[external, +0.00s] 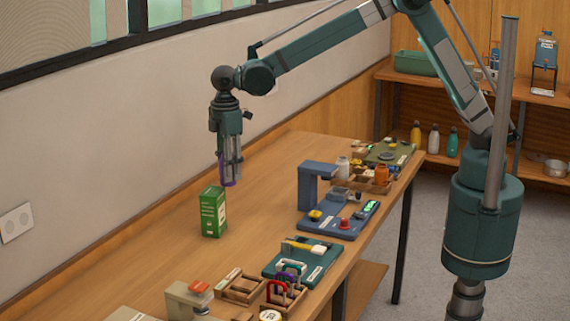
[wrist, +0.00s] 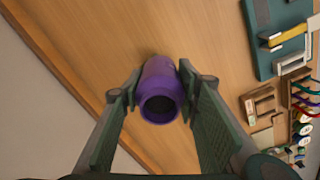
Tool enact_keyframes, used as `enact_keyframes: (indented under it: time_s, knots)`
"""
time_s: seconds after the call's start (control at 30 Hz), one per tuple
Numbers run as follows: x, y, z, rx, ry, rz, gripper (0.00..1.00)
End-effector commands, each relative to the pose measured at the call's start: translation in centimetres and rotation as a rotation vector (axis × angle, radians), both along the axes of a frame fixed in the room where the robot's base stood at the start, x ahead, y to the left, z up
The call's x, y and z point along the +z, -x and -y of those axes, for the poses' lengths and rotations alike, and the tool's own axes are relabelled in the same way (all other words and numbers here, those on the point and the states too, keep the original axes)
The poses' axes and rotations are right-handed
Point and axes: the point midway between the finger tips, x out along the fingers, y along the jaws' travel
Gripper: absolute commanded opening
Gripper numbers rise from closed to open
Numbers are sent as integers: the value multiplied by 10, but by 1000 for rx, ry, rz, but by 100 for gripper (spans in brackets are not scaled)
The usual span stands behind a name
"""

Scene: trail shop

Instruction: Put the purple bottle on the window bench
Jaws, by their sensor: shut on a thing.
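The purple bottle (wrist: 160,80) is between the two fingers of my gripper (wrist: 158,95) in the wrist view, its round dark opening facing the camera. My gripper (external: 230,168) is shut on it. In the external view only a purple edge of the bottle (external: 228,183) shows at the fingertips, just above and behind a green box. The long wooden window bench (external: 160,245) runs along the wall below the window, and its bare top (wrist: 190,30) lies behind the bottle in the wrist view. I cannot tell whether the bottle's base touches the bench.
The green box (external: 214,211) stands upright on the bench close to my gripper. Boards with tools, a blue stand (external: 318,185) and small wooden trays (external: 240,289) line the bench's right side. The strip between them and the wall is mostly clear. Shelves with bottles stand at the back right.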

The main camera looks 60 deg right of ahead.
Motion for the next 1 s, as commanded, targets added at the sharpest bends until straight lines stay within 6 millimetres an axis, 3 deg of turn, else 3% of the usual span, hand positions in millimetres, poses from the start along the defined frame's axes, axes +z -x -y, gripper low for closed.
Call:
enact_keyframes:
  time_s: [0.43,1.0]
  knots:
    - [3,-38,129,-295,0,0,17]
    - [-66,-63,302,-625,0,0,17]
